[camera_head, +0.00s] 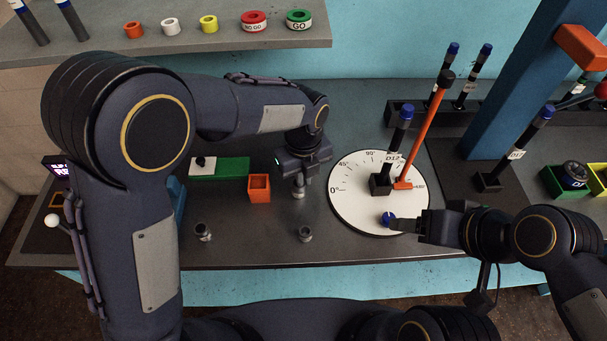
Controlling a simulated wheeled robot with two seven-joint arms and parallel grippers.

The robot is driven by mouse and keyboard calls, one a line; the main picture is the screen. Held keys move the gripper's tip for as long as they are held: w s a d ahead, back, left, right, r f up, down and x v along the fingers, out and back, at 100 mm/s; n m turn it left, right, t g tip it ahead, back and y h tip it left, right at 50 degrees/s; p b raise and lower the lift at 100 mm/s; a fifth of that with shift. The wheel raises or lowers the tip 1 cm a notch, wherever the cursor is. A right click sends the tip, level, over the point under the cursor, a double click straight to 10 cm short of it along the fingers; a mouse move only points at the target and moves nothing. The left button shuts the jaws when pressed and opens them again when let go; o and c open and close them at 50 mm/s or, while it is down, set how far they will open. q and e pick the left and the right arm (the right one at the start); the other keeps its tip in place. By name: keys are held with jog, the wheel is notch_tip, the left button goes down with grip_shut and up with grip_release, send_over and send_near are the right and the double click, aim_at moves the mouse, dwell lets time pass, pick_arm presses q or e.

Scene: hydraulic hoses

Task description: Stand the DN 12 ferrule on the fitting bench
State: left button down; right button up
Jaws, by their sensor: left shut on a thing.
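My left gripper (300,174) points down over the grey bench (255,236) and is shut on a small silvery ferrule (299,189). The ferrule sits upright under the fingers; I cannot tell whether its base touches the bench. Two similar metal pieces stand near the front, one at left (203,231) and one at right (305,233). No size marking is readable on any of them. My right gripper (398,223) reaches in from the right, its tips at a blue round end (388,218) over the white dial; whether it grips this is unclear.
An orange open box (259,188) and a green block (235,167) are left of my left gripper. The white dial (350,205) carries a black block with an upright hose and an orange lever (422,137). The front bench middle is mostly clear.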

pick_arm(q)
jog(key=shift+f, duration=0.15)
jog(key=c, duration=1.6)
grip_release()
